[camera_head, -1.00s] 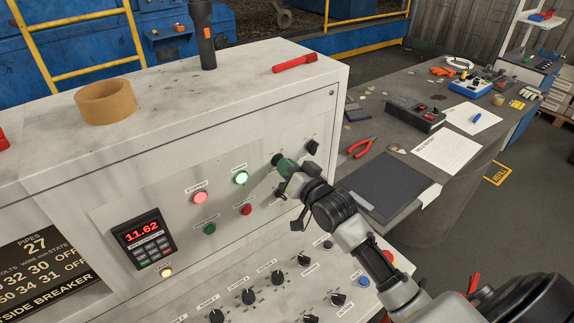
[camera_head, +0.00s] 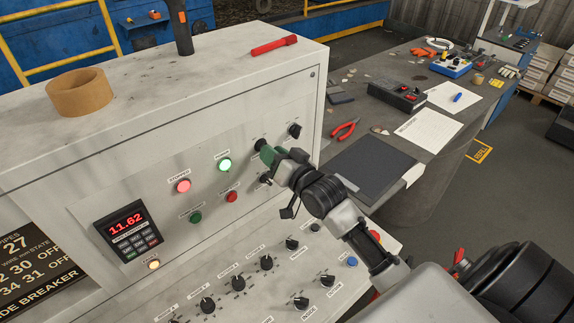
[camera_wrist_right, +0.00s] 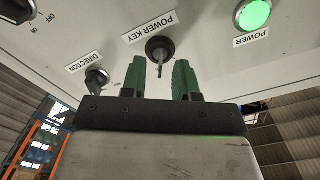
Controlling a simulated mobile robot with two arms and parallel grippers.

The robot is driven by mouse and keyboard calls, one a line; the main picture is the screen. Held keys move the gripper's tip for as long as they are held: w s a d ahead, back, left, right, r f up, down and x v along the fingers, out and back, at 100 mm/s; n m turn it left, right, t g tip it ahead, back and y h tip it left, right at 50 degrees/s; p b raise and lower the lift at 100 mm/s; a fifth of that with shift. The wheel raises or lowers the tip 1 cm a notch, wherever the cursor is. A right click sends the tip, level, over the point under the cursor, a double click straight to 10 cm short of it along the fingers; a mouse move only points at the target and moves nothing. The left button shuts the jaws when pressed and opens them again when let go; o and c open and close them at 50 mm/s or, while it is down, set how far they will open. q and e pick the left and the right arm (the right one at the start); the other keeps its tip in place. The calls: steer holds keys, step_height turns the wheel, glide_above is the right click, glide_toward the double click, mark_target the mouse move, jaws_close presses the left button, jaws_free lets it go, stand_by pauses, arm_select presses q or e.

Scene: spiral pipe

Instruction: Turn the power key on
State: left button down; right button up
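The power key (camera_wrist_right: 160,48) is a dark round lock with a key standing out of it, under its POWER KEY label in the right wrist view. My right gripper (camera_wrist_right: 158,72) has two green fingers spread apart. One finger is on each side of the key, with visible gaps, and neither seems to touch it. In the head view my right gripper (camera_head: 268,154) is at the front panel of the white cabinet, beside a dark knob, and its fingers partly hide that area. The green POWER light (camera_head: 224,165) is lit to its left. My left gripper is not in view.
The DIRECTION knob (camera_wrist_right: 97,77) is close beside the fingers, and an ON/OFF knob (camera_wrist_right: 17,10) is farther left. A sloped lower panel carries several black knobs, one here (camera_head: 266,262). A tape roll (camera_head: 78,92) sits on the cabinet top. A grey table (camera_head: 400,78) stands behind.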

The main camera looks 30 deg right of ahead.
steer(key=s+d+b, duration=0.1)
steer(key=s+b, duration=0.1)
steer(key=s, duration=0.7)
steer(key=shift+s+d, duration=0.15)
steer(key=shift+s, duration=0.05)
steer(key=shift+f, duration=0.1)
